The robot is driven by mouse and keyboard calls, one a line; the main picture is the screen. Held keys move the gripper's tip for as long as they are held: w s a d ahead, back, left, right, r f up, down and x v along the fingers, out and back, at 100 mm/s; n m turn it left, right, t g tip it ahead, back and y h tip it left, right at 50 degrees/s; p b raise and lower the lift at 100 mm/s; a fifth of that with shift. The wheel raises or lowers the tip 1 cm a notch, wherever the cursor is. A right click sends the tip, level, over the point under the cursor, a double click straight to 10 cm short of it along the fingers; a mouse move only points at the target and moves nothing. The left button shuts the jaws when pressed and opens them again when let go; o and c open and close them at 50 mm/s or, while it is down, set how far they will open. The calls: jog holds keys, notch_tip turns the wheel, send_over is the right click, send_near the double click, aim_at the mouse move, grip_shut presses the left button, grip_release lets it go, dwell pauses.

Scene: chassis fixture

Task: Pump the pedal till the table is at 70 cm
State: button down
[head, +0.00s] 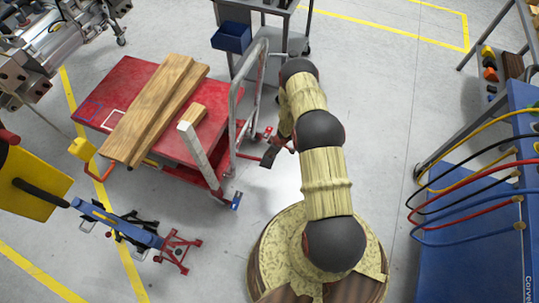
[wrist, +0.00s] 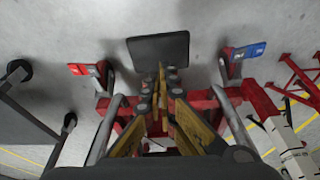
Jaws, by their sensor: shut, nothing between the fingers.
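The red lift table (head: 188,120) stands left of my arm, its top carrying wooden beams. A black foot pedal (head: 270,156) sticks out at its handle end on a red bar; in the wrist view the black pedal plate (wrist: 158,48) lies just beyond my fingertips. My gripper (wrist: 161,72) is shut and empty, pointing at the pedal; I cannot tell whether it touches. In the head view my arm mostly hides it. A pale upright post (head: 199,155) stands at the table's side and also shows in the wrist view (wrist: 290,145); no height reading is legible.
A grey tube handle (head: 236,108) rises close to my gripper. A red tab (wrist: 78,69) and a blue tab (wrist: 248,50) flank the pedal. A grey cart with a blue bin (head: 231,37) stands behind. A blue hose panel (head: 470,215) is at right. Floor between is clear.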

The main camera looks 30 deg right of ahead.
jog(key=shift+f, duration=0.15)
notch_tip(320, 180, down, 13)
jog(key=b, duration=0.8)
notch_tip(320, 180, up, 14)
jog(key=p, duration=0.8)
jog(key=shift+f, duration=0.15)
